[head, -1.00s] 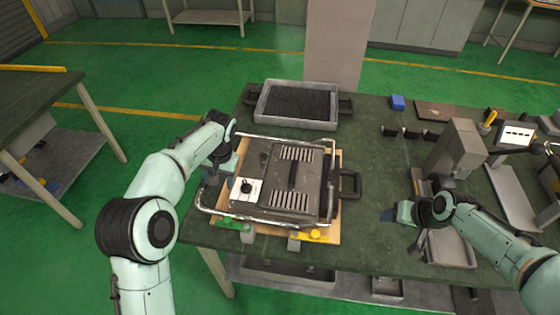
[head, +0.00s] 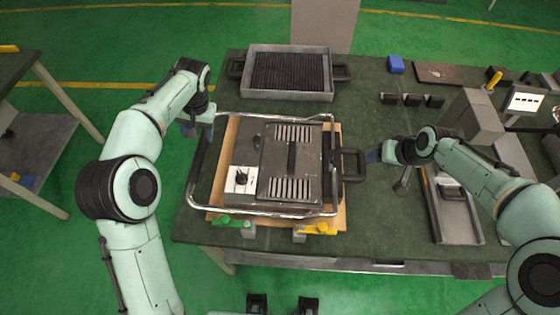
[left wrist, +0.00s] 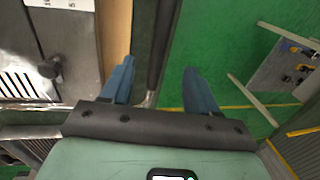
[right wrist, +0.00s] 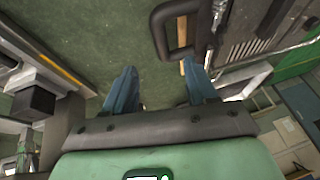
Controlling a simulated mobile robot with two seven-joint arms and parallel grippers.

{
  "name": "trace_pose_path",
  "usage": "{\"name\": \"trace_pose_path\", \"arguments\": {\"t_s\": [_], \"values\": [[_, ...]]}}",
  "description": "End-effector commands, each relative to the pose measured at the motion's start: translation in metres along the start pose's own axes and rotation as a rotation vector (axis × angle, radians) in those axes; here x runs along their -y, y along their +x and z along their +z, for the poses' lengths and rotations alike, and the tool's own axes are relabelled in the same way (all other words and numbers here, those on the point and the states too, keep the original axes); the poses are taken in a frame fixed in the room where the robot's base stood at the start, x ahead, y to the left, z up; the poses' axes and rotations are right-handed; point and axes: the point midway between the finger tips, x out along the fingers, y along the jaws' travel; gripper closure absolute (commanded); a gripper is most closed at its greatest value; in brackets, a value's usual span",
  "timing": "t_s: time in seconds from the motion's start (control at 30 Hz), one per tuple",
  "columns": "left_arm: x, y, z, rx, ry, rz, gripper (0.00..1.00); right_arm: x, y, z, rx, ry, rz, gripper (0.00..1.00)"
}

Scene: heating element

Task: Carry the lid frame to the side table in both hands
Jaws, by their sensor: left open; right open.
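The lid frame (head: 262,214), chrome tube with black side handles, surrounds a dark grey vented box with a knob on the workbench. My left gripper (head: 201,128) is open by the frame's left side. In the left wrist view the black left handle (left wrist: 163,50) lies between its blue fingers (left wrist: 158,82), with no grip visible. My right gripper (head: 374,156) is open just right of the black right handle (head: 354,165). The right wrist view shows this handle (right wrist: 164,35) beyond the open fingers (right wrist: 161,80). A dark-topped table, likely the side table (head: 25,82), stands at the far left.
A black-ribbed tray (head: 331,92) stands behind the frame. Green (head: 230,222) and yellow (head: 318,229) clamps sit at the wooden board's front edge. A grey press-like stand (head: 470,118), a metal tray (head: 460,222) and a blue block (head: 396,64) are at right. Green floor separates the tables.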

Motion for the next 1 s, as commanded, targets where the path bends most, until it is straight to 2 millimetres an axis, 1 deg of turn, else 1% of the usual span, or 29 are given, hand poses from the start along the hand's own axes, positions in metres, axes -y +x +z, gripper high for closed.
{"name": "trace_pose_path", "arguments": {"t_s": [0.17,0.4,0.6,0.7,0.8,1.0], "values": [[0.0,0.026,0.001,0.007,0.001,-0.001,0.4,0.001,0.026,0.001,0.005,-0.001,-0.003,0.43],[0.0,0.074,0.001,0.007,0.001,-0.001,0.4,0.001,0.074,0.001,0.005,-0.001,-0.003,0.43],[0.0,0.107,0.001,0.004,0.0,0.0,0.4,0.001,0.108,0.001,0.004,-0.001,-0.002,0.43],[0.0,0.119,0.001,0.004,0.0,0.0,0.4,0.001,0.119,0.001,0.002,-0.001,-0.002,0.43],[0.0,0.126,0.001,0.002,0.0,-0.001,0.4,0.001,0.126,0.0,0.001,-0.001,-0.001,0.43],[0.0,0.13,0.0,0.0,0.0,0.0,0.4,0.0,0.13,0.0,0.0,-0.001,0.0,0.43]]}}
